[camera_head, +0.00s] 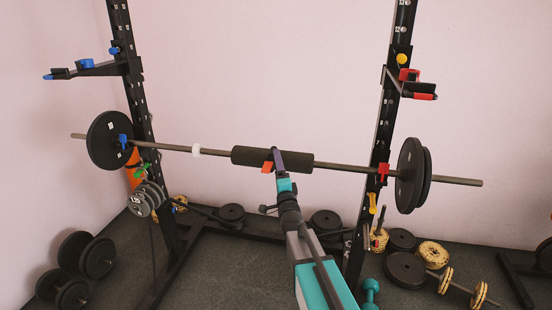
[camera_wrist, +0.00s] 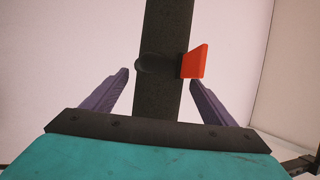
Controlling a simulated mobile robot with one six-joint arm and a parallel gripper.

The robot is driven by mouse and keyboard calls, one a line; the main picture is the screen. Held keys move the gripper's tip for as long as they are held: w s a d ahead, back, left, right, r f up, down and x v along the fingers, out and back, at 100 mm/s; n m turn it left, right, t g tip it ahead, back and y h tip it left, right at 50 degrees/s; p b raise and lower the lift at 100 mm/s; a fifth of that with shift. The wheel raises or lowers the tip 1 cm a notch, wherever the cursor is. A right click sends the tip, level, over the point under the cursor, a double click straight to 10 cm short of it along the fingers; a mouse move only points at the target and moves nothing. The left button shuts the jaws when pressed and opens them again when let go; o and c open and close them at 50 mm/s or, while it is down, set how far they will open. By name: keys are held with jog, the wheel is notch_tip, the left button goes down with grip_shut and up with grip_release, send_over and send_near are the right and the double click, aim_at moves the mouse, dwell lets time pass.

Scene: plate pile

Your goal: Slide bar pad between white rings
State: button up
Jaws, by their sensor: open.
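The black bar pad (camera_head: 243,155) is around the middle of the barbell's bar (camera_head: 345,168). One white ring (camera_head: 196,150) is on the bar, left of the pad with a gap between them. I see no second white ring. My gripper (camera_head: 275,160) is at the pad's middle, near an orange-red tab (camera_head: 267,167). In the wrist view, the pad (camera_wrist: 165,20) runs up the picture between my open purple fingers (camera_wrist: 159,76). The tab (camera_wrist: 195,61) shows at its right side and a dark rounded stub at its left. Contact is unclear.
The rack's left upright (camera_head: 141,105) and right upright (camera_head: 384,130) flank the pad. Weight plates (camera_head: 108,140) sit on both bar ends. Dumbbells (camera_head: 98,257) and loose plates (camera_head: 406,270) lie on the floor. The bar between ring and pad is clear.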

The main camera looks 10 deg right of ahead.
jog(key=shift+p+x, duration=0.4)
jog(key=shift+x, duration=2)
jog(key=c, duration=1.5)
jog(key=shift+w+d, duration=0.1)
